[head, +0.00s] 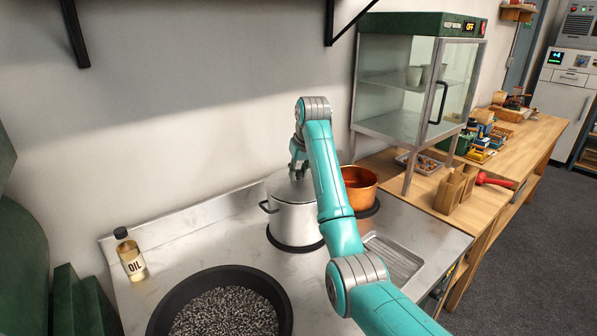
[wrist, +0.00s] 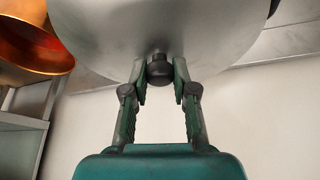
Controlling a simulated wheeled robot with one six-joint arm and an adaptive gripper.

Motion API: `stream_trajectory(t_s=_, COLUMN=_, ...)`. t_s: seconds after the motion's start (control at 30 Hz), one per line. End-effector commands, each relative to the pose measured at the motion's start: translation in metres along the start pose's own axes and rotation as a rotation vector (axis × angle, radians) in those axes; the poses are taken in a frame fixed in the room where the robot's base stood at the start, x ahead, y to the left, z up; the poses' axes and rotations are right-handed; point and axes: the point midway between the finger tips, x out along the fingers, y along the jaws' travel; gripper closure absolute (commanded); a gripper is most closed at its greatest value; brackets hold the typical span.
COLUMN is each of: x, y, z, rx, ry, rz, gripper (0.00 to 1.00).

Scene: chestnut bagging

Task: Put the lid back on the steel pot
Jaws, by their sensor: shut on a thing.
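The steel pot (head: 296,219) stands on a dark round burner on the steel counter, with a black side handle at its left. Its steel lid (head: 281,187) is at the pot's mouth, partly hidden by my arm; I cannot tell whether it rests fully on the rim or sits just above it. The lid fills the top of the wrist view (wrist: 160,25). My gripper (head: 297,170) is over the lid, pointing down. In the wrist view its two fingers (wrist: 160,75) are shut on the lid's black knob (wrist: 160,70).
A copper pot (head: 358,187) stands close to the right of the steel pot. A black pan of dark grains (head: 222,309) is in front, and an oil bottle (head: 131,257) is at left. A glass warming cabinet (head: 402,90) stands at back right. The counter between bottle and pot is clear.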

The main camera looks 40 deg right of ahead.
Motion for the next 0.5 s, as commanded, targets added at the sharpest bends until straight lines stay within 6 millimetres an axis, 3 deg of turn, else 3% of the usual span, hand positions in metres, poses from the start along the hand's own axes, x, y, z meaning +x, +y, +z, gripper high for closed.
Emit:
stream_trajectory(t_s=0.37, x=-0.0001, y=0.0000, z=-0.0001, rx=0.000, ry=0.001, rz=0.000, gripper=1.00)
stream_trajectory(t_s=0.4, x=-0.0001, y=0.0000, z=-0.0001, rx=0.000, ry=0.001, rz=0.000, gripper=0.66)
stream_trajectory(t_s=0.5, x=-0.0001, y=0.0000, z=-0.0001, rx=0.000, ry=0.001, rz=0.000, gripper=0.44)
